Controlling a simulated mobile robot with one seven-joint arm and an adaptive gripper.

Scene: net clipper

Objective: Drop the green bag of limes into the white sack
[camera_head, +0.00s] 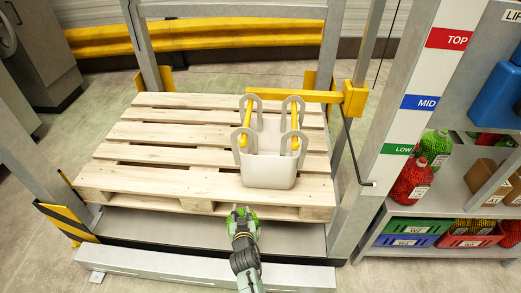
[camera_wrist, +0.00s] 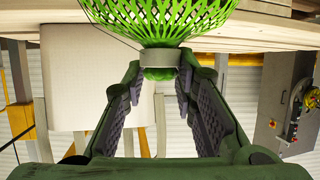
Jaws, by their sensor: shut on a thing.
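The white sack (camera_head: 268,165) stands open and upright on the right part of the wooden pallet, its grey loops around yellow hooks. It also shows in the wrist view as a pale panel (camera_wrist: 78,80) left of my fingers. My gripper (camera_wrist: 160,75) is shut on the collar at the neck of the green net bag of limes (camera_wrist: 158,20). The bag's far end is cut off by the picture edge. In the head view my gripper (camera_head: 241,216) is in front of the pallet's near edge, below the sack in the picture; the bag is mostly hidden there.
The wooden pallet (camera_head: 130,150) is bare on its left. A yellow arm (camera_head: 352,97) and grey posts frame the sack. At right, a shelf holds red and green net bags (camera_head: 412,180) and coloured bins (camera_head: 415,228).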

